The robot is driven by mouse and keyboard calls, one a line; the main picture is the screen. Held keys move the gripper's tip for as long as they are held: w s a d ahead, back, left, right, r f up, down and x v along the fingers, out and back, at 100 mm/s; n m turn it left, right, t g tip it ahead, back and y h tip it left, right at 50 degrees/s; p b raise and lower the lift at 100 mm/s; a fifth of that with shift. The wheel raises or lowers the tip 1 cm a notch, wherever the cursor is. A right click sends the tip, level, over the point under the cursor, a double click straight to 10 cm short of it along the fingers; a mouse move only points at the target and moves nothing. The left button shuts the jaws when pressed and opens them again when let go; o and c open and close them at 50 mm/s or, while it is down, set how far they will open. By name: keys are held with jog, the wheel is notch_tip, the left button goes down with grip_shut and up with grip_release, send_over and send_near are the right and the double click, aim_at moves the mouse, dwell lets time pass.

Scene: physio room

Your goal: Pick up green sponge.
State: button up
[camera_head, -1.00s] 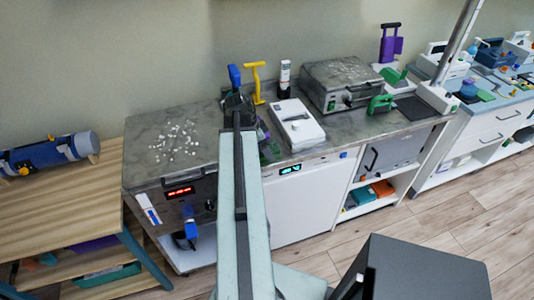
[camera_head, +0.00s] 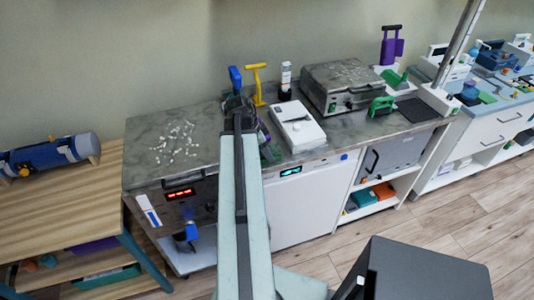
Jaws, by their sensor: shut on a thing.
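My gripper (camera_head: 238,104) is dark and sits at the far end of my arm, over the back left part of the grey worktop (camera_head: 180,125). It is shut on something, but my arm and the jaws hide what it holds. I cannot make out the green sponge for certain. A small green piece (camera_head: 270,153) shows just right of my arm, below a purple part. A blue-topped thing (camera_head: 236,77) shows directly behind the gripper; I cannot tell whether they touch.
A yellow T-shaped thing (camera_head: 257,84) stands right of the gripper. A white box-like device (camera_head: 298,127) and a grey machine (camera_head: 343,88) stand further right. White bits lie on the left worktop. A blue roll (camera_head: 45,154) lies on the wooden table (camera_head: 55,200).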

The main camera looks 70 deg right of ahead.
jog(key=shift+r, duration=0.1)
notch_tip(320, 180, up, 10)
jog(key=p, duration=1)
jog(key=shift+r, duration=0.15)
